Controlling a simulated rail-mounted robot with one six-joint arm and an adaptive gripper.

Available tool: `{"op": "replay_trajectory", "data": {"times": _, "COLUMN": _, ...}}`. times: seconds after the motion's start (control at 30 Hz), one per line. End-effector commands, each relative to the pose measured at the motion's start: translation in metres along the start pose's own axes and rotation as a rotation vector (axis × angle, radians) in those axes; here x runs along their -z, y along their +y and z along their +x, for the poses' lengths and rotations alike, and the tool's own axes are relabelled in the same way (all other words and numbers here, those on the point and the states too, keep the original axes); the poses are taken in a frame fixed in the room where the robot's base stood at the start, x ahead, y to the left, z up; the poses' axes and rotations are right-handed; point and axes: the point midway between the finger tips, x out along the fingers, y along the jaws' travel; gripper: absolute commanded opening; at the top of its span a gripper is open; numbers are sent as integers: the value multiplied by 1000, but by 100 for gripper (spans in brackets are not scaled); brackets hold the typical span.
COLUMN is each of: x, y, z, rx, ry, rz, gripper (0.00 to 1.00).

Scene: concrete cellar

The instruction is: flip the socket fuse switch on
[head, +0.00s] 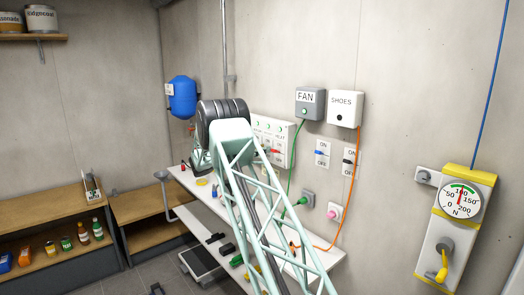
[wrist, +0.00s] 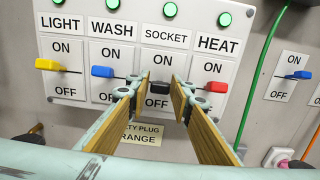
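The fuse panel (wrist: 72,22) fills the upper wrist view, with columns marked LIGHT, WASH, SOCKET and HEAT. The black socket switch lever (wrist: 159,88) sits below the SOCKET ON label, closer to OFF, and a little lower in its column than its neighbours. My gripper (wrist: 160,84) is open, with its wood-faced fingers on either side of this lever. I cannot tell whether either fingertip touches it. In the head view the panel (head: 284,132) is on the right wall, partly hidden by my arm, which also hides the gripper.
The yellow light lever (wrist: 48,65) and blue wash lever (wrist: 102,72) are left of my fingers; the red heat lever (wrist: 216,87) is close to the right fingertip. A green cable (wrist: 256,75) hangs beside the panel. A workbench (head: 213,209) lies below.

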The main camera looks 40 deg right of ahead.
Motion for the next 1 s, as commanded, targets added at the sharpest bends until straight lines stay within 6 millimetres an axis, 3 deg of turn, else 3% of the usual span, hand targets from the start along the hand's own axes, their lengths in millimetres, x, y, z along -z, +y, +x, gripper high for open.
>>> {"op": "replay_trajectory", "data": {"times": 0.2, "x": 0, "y": 0, "z": 0, "rx": 0, "ry": 0, "rz": 0, "gripper": 0}}
{"op": "replay_trajectory", "data": {"times": 1.0, "x": -11, "y": -1, "z": 3, "rx": 2, "ry": 172, "rz": 0, "gripper": 0}}
